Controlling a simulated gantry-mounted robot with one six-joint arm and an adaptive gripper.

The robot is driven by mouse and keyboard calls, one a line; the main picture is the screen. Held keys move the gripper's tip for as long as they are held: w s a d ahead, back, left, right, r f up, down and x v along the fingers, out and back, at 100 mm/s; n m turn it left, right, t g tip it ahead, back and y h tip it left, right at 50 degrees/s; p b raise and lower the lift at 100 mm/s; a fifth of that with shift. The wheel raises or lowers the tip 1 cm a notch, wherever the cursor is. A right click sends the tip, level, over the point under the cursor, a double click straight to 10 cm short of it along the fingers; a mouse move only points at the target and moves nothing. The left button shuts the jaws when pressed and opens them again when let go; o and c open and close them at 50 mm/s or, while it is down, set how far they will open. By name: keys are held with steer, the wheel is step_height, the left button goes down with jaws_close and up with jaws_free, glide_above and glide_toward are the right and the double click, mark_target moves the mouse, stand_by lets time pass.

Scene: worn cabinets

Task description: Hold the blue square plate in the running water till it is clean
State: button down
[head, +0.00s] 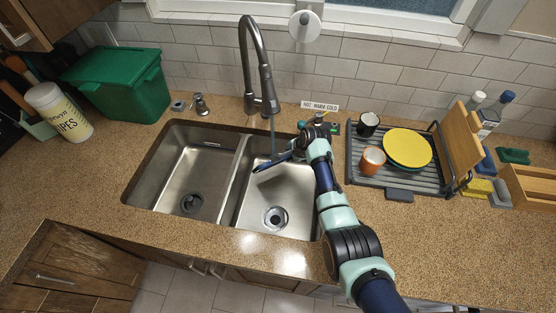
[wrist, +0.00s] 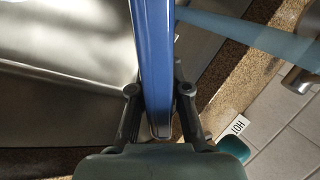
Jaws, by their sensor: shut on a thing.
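The blue square plate (head: 270,163) is over the right sink basin, seen almost edge-on under the faucet. It also shows edge-on in the wrist view (wrist: 154,60). My gripper (head: 293,154) comes from the right and is shut on the plate's near edge, one finger on each face, as the wrist view shows (wrist: 159,95). The faucet (head: 265,90) is running. Its thin water stream (head: 272,132) comes down at the plate; in the wrist view, the pale stream (wrist: 250,36) meets the plate's outline. I cannot tell whether dirt is on the plate's faces.
The left basin (head: 190,170) is empty. A dish rack (head: 400,178) with a yellow plate (head: 408,146) and cups stands to the right. A green bin (head: 125,85) and a wipes tub (head: 58,112) stand at left. A soap pump (head: 200,105) is behind the sink.

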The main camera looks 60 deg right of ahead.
stand_by(0.4)
steer(key=shift+s+a+r+p, duration=0.25)
steer(key=shift+s+p, duration=0.1)
steer(key=shift+p, duration=0.45)
steer(key=s+a+p, duration=0.7)
steer(key=s+p, duration=0.3)
steer(key=p, duration=0.2)
steer(key=shift+f+p, duration=0.25)
steer(key=shift+p, duration=0.1)
stand_by(0.6)
steer(key=s+a+r+p, duration=0.1)
steer(key=r+p, duration=0.2)
steer(key=r, duration=0.8)
steer(key=s+a+r+p, duration=0.1)
steer(key=s+r+p, duration=0.1)
steer(key=r, duration=0.9)
steer(key=shift+s+p, duration=0.15)
steer(key=shift+p, duration=0.7)
steer(key=shift+a, duration=0.15)
